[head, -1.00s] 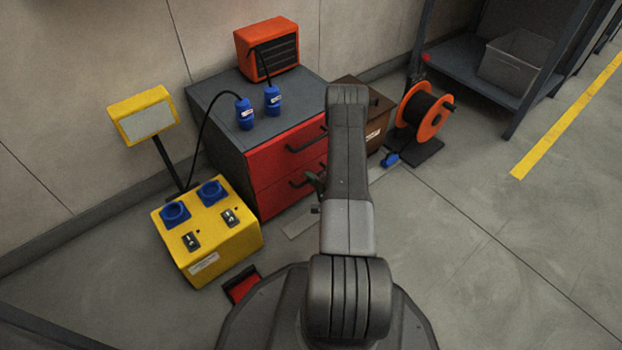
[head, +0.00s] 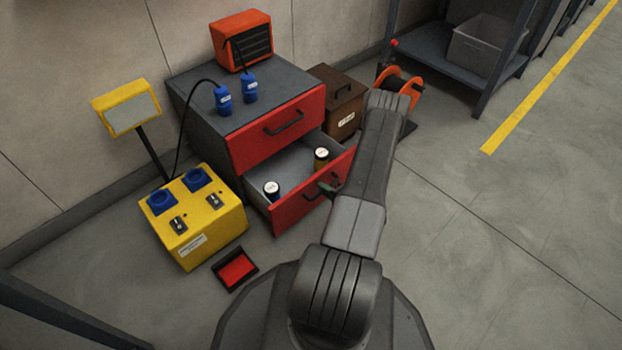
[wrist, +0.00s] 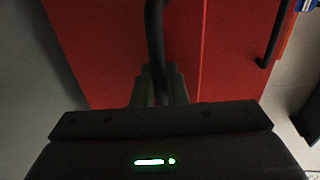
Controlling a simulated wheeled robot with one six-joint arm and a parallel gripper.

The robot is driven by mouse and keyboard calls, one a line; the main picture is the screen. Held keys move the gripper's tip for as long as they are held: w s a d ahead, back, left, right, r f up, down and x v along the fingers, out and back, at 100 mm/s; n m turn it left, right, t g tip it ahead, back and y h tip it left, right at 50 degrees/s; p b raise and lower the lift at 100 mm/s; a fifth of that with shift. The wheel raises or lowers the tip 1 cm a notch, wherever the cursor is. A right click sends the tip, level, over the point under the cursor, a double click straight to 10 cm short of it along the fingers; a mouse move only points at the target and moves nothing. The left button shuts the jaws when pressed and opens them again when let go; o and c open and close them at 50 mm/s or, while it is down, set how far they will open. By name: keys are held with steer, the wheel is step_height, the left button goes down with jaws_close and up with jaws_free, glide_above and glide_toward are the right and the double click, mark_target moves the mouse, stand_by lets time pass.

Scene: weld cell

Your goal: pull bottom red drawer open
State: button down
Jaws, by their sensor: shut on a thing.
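The grey cabinet (head: 207,125) has two red drawers. The bottom red drawer (head: 296,211) is pulled well out, and two small canisters with white lids show inside it, one black (head: 272,192) and one yellowish (head: 321,158). The top red drawer (head: 262,152) is closed, with its dark handle (head: 283,124) free. My gripper (head: 326,188) is at the bottom drawer's front, partly hidden by my arm. In the wrist view, my gripper (wrist: 160,90) is shut on the dark handle bar (wrist: 156,35) in front of the red panel.
A yellow socket box (head: 215,230) stands left of the open drawer, close to it. A small red-and-black tray (head: 236,269) lies on the floor in front. A brown box (head: 338,108) and an orange reel (head: 408,83) stand to the right. Open floor (head: 490,240) lies right.

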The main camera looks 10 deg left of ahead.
steer(key=f+v, duration=0.1)
steer(key=v, duration=0.6)
steer(key=shift+s+d+f, duration=0.25)
steer(key=shift+s+d, duration=0.05)
steer(key=shift+d, duration=0.1)
steer(key=c, duration=1.8)
jaws_free()
steer(key=p+v, duration=0.4)
steer(key=v, duration=0.9)
steer(key=shift+s+d, duration=0.2)
steer(key=shift+d, duration=0.15)
steer(key=shift+a, duration=0.1)
steer(key=shift+b+x, duration=1.95)
steer(key=shift+x, duration=4.8)
